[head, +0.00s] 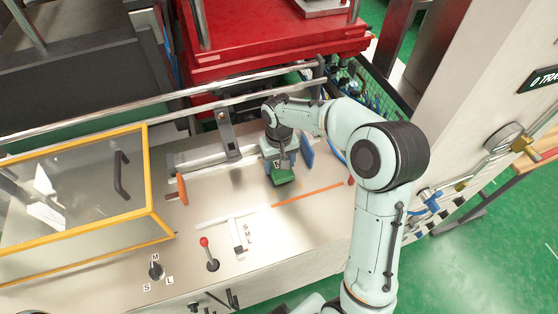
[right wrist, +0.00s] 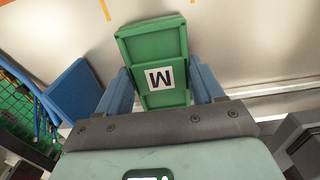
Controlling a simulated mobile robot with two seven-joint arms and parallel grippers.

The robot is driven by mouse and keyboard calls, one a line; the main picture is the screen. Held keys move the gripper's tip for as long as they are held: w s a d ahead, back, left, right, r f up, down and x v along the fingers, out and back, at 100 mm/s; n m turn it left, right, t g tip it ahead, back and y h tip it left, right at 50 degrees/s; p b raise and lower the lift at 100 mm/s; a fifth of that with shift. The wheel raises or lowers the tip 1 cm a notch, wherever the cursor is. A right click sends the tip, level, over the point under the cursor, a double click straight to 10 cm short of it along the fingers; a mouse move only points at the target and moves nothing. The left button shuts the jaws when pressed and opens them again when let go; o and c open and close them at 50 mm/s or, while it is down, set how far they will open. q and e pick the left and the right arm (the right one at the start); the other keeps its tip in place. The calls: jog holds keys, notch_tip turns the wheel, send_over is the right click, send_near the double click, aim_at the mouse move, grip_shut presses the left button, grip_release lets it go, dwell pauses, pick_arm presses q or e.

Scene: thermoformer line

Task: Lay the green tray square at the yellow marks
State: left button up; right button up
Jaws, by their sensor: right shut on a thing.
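The green tray (right wrist: 152,45) shows in the right wrist view as a rimmed rectangle with a white label bearing a letter. Its near part lies between the blue fingers of my right gripper (right wrist: 162,88), which is shut on it. In the head view the tray (head: 283,177) is partly hidden under the right gripper (head: 279,163), over the steel table. I cannot tell whether it touches the surface. A short yellow mark (right wrist: 106,10) lies beyond the tray at upper left in the wrist view, and another (right wrist: 193,2) at the top edge. My left gripper is not in view.
A blue plate (head: 306,152) stands close right of the gripper, an orange plate (head: 182,189) to the left. An orange strip (head: 308,195) and a red-knobbed lever (head: 208,252) are in front. A yellow-framed clear cover (head: 75,205) fills the left; steel rails (head: 165,110) run behind.

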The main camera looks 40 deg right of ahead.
pick_arm(q)
jog(key=shift+s+f, duration=0.25)
jog(key=shift+f, duration=0.05)
pick_arm(e)
jog(key=shift+f, duration=0.5)
jog(key=o, duration=1.5)
pick_arm(q)
jog(key=shift+w+r+p, duration=0.55)
jog(key=shift+w+r, duration=0.25)
jog(key=shift+r, duration=0.2)
pick_arm(e)
notch_tip(320, 180, up, 14)
jog(key=shift+f, duration=0.25)
pick_arm(q)
jog(key=shift+s, duration=0.1)
pick_arm(e)
jog(key=shift+f, duration=0.1)
